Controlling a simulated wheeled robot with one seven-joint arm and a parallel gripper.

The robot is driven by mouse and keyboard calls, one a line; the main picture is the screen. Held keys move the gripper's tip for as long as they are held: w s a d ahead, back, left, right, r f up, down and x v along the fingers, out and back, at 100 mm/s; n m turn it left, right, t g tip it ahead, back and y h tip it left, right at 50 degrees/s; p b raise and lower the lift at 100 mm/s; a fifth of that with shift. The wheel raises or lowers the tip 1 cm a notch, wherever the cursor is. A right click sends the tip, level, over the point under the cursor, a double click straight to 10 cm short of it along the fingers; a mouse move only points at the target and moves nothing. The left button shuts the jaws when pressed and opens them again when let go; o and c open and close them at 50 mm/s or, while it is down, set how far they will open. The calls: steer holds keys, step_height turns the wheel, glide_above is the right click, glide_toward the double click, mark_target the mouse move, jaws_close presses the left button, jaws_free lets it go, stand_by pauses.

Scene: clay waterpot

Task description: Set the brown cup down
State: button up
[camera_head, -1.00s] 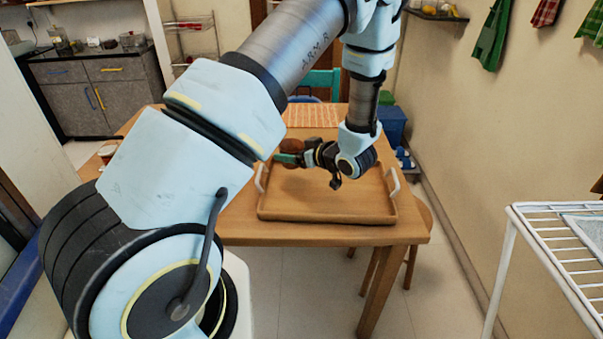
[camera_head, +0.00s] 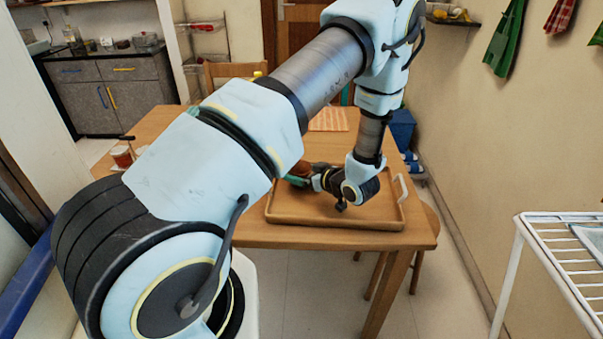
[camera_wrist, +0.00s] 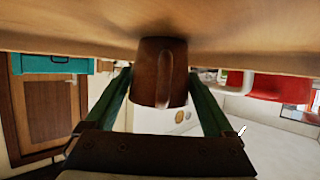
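The brown cup (camera_head: 301,168) is at the end of my gripper (camera_head: 297,181), by the far left part of the wooden tray (camera_head: 335,221) in the head view. In the wrist view the brown cup (camera_wrist: 163,72) stands between the two green fingers of my gripper (camera_wrist: 160,80), its handle towards the camera. The fingers lie close along both sides and look shut on it. That picture is upside down, with the wooden surface along the top. The cup's base is at or very near this wood.
A reddish cup (camera_head: 122,156) stands on the left of the wooden table (camera_head: 160,125). A striped mat (camera_head: 328,119) lies at the table's back. A white wire rack (camera_head: 560,245) is at the right.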

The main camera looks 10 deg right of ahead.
mark_target(307, 174)
steer(key=shift+o, duration=0.8)
steer(key=shift+r, duration=0.3)
steer(key=b+v, duration=0.2)
steer(key=v, duration=1)
steer(key=w+a+r+m+g+h, duration=0.3)
steer(key=w+a+r+g+h, duration=0.15)
steer(key=w+r+h, duration=0.3)
steer(key=s+a+r+m+g, duration=0.2)
steer(key=s+a, duration=0.5)
steer(key=a, duration=0.2)
steer(key=s+a+r+m+g, duration=0.2)
steer(key=s+a+g, duration=0.1)
steer(key=s+a, duration=0.5)
steer(key=shift+a+r+m, duration=0.3)
steer(key=shift+a+r, duration=0.05)
steer(key=shift+a, duration=0.4)
steer(key=shift+s+g, duration=0.1)
steer(key=shift+g, duration=0.15)
